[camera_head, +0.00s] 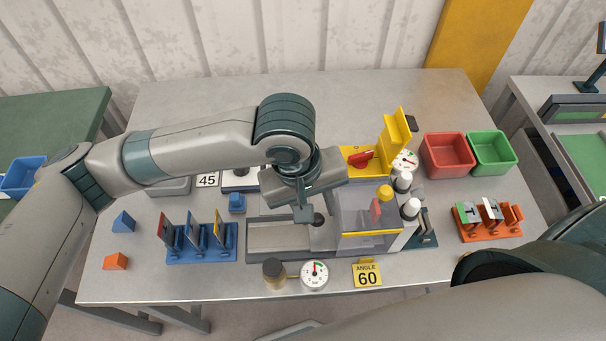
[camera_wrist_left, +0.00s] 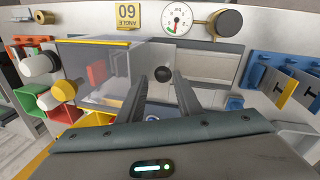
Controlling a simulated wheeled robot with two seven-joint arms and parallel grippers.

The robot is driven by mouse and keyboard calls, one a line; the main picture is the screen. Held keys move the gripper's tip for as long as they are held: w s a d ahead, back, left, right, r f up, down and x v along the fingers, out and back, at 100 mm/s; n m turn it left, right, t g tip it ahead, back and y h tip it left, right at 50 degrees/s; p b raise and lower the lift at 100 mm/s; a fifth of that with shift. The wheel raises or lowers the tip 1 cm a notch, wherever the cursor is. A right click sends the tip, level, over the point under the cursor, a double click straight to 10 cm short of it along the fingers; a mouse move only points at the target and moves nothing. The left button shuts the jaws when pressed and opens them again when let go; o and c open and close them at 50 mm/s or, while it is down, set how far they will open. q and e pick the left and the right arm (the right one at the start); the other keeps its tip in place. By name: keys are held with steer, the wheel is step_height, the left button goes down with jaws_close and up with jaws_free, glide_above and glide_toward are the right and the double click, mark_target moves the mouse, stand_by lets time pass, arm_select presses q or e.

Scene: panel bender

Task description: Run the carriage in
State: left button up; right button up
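The bender (camera_head: 370,238) stands right of centre on the table, with a clear guard and yellow trim. Its grey carriage bed (camera_head: 277,240) extends left from the guard; it also shows in the wrist view (camera_wrist_left: 205,62). A black ball knob (camera_head: 318,219) stands at the bed's right end, by the guard. My left gripper (camera_head: 306,213) points down over the bed, close to the knob. In the wrist view my left gripper (camera_wrist_left: 161,76) is open, and the knob (camera_wrist_left: 163,74) shows between its fingertips with gaps on both sides. My right gripper is not seen.
A yellow "ANGLE 60" sign (camera_head: 367,274), a gauge (camera_head: 314,275) and a brass-coloured knob (camera_head: 273,272) line the front. A blue rack (camera_head: 202,256) stands left. Red (camera_head: 447,155) and green (camera_head: 493,153) bins and an orange rack (camera_head: 490,234) stand right.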

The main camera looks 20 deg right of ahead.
arm_select(q)
step_height(320, 180, up, 12)
steer(key=a+b, duration=0.1)
steer(key=a, duration=0.1)
steer(key=shift+a+r, duration=0.2)
steer(key=shift+a, duration=0.1)
steer(key=shift+w, duration=0.1)
